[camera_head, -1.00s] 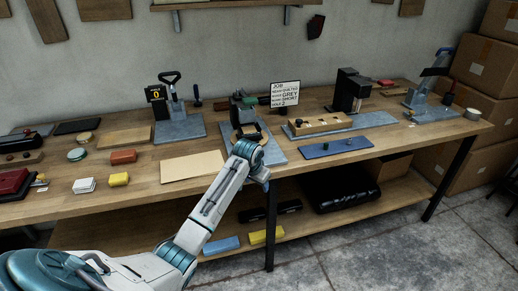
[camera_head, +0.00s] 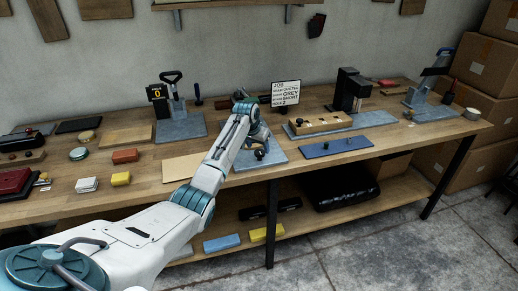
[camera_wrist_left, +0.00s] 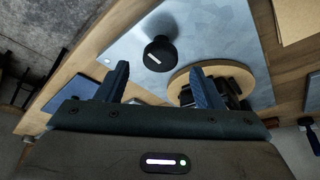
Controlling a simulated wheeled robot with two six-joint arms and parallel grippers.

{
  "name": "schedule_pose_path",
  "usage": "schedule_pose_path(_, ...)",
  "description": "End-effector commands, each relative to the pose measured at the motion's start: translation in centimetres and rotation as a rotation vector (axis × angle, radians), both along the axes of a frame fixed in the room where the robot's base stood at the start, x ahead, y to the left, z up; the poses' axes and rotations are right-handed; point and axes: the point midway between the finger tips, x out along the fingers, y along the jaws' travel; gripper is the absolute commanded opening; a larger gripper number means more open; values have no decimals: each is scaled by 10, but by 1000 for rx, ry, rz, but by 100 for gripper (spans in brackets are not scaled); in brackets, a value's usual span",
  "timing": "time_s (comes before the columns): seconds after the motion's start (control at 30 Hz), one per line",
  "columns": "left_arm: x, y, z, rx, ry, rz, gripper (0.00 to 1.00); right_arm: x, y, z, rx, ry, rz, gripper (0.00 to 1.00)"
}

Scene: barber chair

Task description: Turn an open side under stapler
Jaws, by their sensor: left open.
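My left gripper (camera_wrist_left: 160,72) is open in the left wrist view. A black knob (camera_wrist_left: 160,52) stands on a grey plate (camera_wrist_left: 115,52), just past and between the fingertips; no grip on it shows. A round wooden disc (camera_wrist_left: 238,72) with a dark part lies beside the right finger. In the head view the arm reaches over this middle plate (camera_head: 279,158), with the knob (camera_head: 260,154) near its front edge. The arm hides most of the device there. I cannot tell for certain which bench device is the stapler. My right gripper is not in view.
A lever device with a counter (camera_head: 157,92) stands at left. A job sign (camera_head: 285,92) stands behind. At right are a wooden block (camera_head: 322,122), a blue strip (camera_head: 338,147), a black machine (camera_head: 350,88) and a blue-handled press (camera_head: 436,70). Small blocks lie at left.

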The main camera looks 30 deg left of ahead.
Motion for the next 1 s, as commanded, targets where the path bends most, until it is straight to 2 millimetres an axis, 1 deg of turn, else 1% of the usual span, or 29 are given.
schedule_pose_path(0.03,3,0,-7,-2,3,1,61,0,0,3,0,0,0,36)
schedule_pose_path(0.1,6,1,-15,-1,2,1,61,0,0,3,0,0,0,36)
schedule_pose_path(0.27,11,1,-27,1,2,0,61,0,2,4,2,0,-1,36)
schedule_pose_path(0.4,13,1,-31,1,-1,0,61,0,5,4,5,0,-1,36)
schedule_pose_path(0.63,13,1,-31,1,-1,0,61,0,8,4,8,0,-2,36)
schedule_pose_path(0.77,13,1,-31,1,0,0,35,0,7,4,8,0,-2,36)
schedule_pose_path(0.8,13,1,-31,1,0,0,27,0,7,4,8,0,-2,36)
schedule_pose_path(0.87,12,1,-31,1,0,0,16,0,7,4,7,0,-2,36)
schedule_pose_path(1.0,12,1,-31,1,0,3,17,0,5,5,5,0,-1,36)
